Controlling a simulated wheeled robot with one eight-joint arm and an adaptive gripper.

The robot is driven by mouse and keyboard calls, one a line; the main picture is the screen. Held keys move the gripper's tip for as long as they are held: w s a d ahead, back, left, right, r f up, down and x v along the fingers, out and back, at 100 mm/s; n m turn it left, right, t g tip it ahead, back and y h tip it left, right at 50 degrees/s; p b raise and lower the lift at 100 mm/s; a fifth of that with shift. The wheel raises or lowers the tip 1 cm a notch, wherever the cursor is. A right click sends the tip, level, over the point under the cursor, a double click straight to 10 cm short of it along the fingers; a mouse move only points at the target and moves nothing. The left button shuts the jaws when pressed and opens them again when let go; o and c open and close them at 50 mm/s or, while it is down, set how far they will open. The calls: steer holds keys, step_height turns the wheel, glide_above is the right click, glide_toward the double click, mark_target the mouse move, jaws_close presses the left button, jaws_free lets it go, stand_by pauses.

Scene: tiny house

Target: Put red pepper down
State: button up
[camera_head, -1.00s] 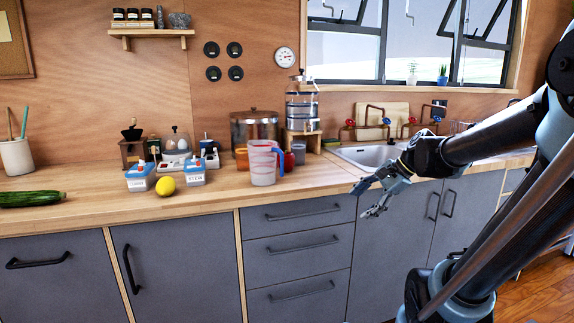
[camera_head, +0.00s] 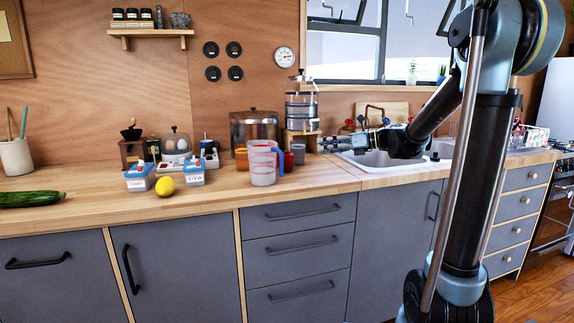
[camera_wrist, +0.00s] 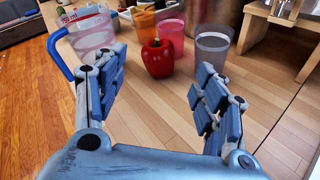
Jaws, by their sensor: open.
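A red pepper (camera_wrist: 157,58) stands on the wooden counter, and in the wrist view it lies ahead between my open fingers but apart from them. My gripper (camera_wrist: 163,95) is open and empty. In the head view my gripper (camera_head: 325,144) reaches in from the right over the counter by the sink, its fingers pointing left toward the pepper.
A clear measuring jug (camera_head: 263,168) stands left of the pepper, with an orange cup (camera_wrist: 143,22) and a grey cup (camera_wrist: 213,47) close by. A wooden stand with a glass dispenser (camera_head: 301,108) is behind. The counter in front of the pepper (camera_wrist: 165,105) is clear.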

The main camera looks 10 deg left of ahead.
glide_toward(286, 152)
steer(key=x, duration=0.2)
steer(key=w+x, duration=0.1)
steer(key=x, duration=0.1)
steer(key=shift+a, duration=0.4)
steer(key=shift+x, duration=2.75)
steer(key=shift+w+d+f, duration=0.1)
steer(key=c, duration=0.9)
